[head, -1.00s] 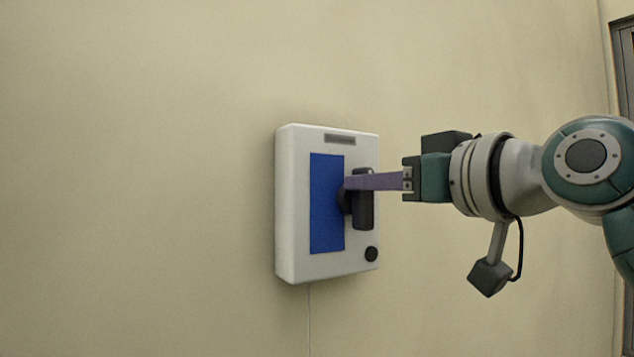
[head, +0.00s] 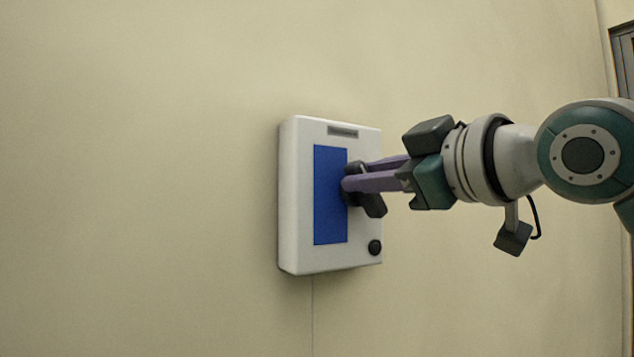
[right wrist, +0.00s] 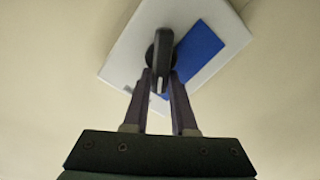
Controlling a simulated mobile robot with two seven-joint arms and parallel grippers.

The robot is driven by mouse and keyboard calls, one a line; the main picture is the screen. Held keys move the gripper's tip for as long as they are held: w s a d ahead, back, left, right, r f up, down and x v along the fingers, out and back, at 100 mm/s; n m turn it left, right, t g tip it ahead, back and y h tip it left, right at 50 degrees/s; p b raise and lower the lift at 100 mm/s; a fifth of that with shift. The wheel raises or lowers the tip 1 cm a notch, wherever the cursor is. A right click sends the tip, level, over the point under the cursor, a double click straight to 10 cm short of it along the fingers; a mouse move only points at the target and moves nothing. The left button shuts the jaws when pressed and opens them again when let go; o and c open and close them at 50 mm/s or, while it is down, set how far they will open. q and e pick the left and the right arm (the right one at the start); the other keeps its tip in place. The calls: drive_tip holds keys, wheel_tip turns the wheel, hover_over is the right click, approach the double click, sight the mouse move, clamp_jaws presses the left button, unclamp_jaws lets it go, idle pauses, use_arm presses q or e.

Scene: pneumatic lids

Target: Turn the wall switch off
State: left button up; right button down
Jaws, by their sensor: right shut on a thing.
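The wall switch is a white box (head: 298,205) with a blue panel (head: 330,195) and a black turning handle (head: 372,206), mounted on the beige wall. The handle is tilted, its lower end toward the right in the head view. My right gripper (head: 352,177) reaches in from the right, its purple fingers shut on the handle and partly covering it. In the right wrist view, the handle (right wrist: 162,58) sits between the two fingertips (right wrist: 161,80), in front of the white box (right wrist: 133,47). My left gripper is not in view.
A small round black knob (head: 375,247) sits at the box's lower right, below the handle. A grey label (head: 342,131) is near the top. A thin line runs down the wall beneath the box. A dark frame (head: 624,60) stands at the far right edge. The wall around is clear.

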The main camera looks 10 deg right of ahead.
drive_tip(key=shift+s+a+f+n, duration=0.15)
drive_tip(key=shift+f+n, duration=0.1)
drive_tip(key=shift+n, duration=1.6)
drive_tip(key=shift+a+f+n, duration=0.15)
drive_tip(key=shift+f+n, duration=0.1)
drive_tip(key=shift+n, duration=1.55)
drive_tip(key=shift+s+a+f+n, duration=0.15)
drive_tip(key=shift+f+n, duration=0.1)
drive_tip(key=shift+n, duration=1.6)
drive_tip(key=shift+w, duration=0.1)
drive_tip(key=c, duration=0.7)
unclamp_jaws()
